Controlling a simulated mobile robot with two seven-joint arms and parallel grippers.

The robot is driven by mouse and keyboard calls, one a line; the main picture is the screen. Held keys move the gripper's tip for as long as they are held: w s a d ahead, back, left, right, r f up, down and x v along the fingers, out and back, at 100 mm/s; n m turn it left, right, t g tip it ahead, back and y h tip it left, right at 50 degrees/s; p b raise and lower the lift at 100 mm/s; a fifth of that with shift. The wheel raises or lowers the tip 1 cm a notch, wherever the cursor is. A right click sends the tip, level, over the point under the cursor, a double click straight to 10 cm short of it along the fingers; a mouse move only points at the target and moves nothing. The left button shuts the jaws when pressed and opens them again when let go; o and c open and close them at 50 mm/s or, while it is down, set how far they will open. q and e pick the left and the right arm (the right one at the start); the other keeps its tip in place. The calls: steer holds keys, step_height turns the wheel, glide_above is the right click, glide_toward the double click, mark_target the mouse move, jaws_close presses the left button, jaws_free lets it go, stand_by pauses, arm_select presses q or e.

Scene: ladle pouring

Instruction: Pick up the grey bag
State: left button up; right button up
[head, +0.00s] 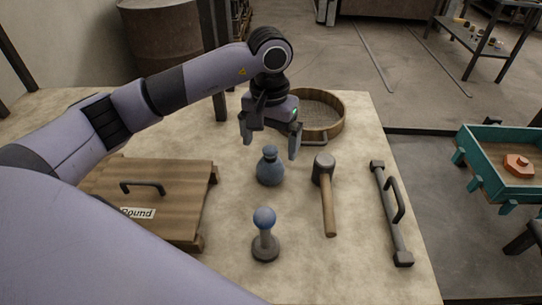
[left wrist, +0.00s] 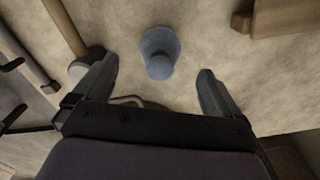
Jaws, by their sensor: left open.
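The grey bag (head: 270,167) is a small blue-grey pouch with a narrow tied neck. It stands upright on the table, near the middle in the head view. My left gripper (head: 271,143) is open and empty, above the bag and a little behind it, pointing down. In the left wrist view the bag (left wrist: 160,52) lies beyond the fingertips, roughly midway between the two fingers (left wrist: 157,78), and no finger touches it. My right gripper is not in view.
A mallet (head: 328,200) lies right of the bag, and a barred handle (head: 390,215) further right. A blue-knobbed stand (head: 265,240) is in front. A round sieve (head: 335,112) sits behind. A teal tray (head: 490,150) stands beyond the table.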

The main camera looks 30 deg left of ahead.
mark_target(270, 162)
arm_select(q)
steer(key=shift+w+f+p, duration=0.15)
steer(key=shift+f+p, duration=0.5)
steer(key=shift+f, duration=2.85)
steer(key=c, duration=1.1)
